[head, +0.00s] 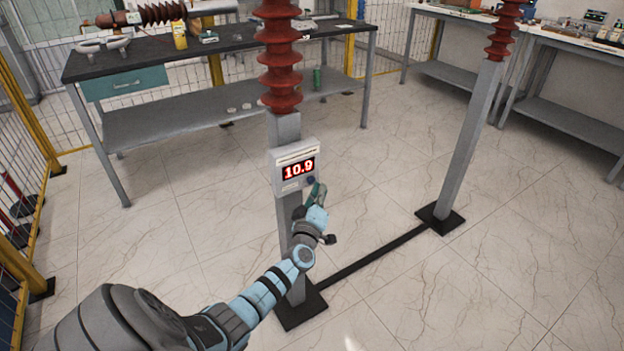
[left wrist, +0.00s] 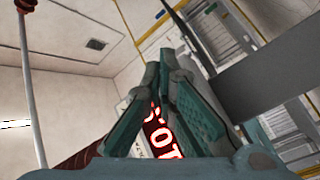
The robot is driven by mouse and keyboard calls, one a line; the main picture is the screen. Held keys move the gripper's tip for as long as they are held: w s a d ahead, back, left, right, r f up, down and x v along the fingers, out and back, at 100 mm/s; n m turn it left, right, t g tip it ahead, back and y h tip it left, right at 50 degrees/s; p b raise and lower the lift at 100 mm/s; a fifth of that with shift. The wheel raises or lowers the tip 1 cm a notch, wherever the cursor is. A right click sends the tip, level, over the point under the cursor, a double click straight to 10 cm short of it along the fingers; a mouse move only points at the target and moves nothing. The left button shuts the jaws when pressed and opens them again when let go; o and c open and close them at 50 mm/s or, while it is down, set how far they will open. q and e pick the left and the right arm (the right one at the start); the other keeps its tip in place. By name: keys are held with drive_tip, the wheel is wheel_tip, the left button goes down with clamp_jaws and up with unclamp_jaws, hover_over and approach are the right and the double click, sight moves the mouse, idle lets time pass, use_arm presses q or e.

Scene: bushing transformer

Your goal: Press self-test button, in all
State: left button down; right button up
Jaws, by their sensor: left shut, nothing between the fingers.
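A white meter box (head: 294,164) is fixed to the front of the left grey post. Its red display (head: 298,169) reads 10.9. A small dark-blue round spot, apparently the self-test button (head: 310,181), shows at the box's lower right corner. My left gripper (head: 317,190) is just beside and below that corner; I cannot tell whether it touches the button. In the left wrist view the teal fingers (left wrist: 164,58) are shut with nothing between them. The lit display (left wrist: 163,135) shows behind and between them, partly hidden. My right gripper is not in view.
Ribbed red-brown insulators (head: 280,70) top the left post and a second grey post (head: 467,145). A black floor bar (head: 375,252) joins their bases. A workbench (head: 230,42) stands behind, and yellow fencing (head: 30,115) is at left. Tiled floor is clear at right.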

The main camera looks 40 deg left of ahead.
use_arm(q)
drive_tip(key=shift+d, duration=0.15)
drive_tip(key=d, duration=0.1)
drive_tip(key=s+d+p, duration=0.1)
drive_tip(key=d, duration=0.1)
drive_tip(key=d+p, duration=0.1)
drive_tip(key=shift+s+d, duration=0.25)
drive_tip(key=shift+d, duration=0.05)
idle(0.9)
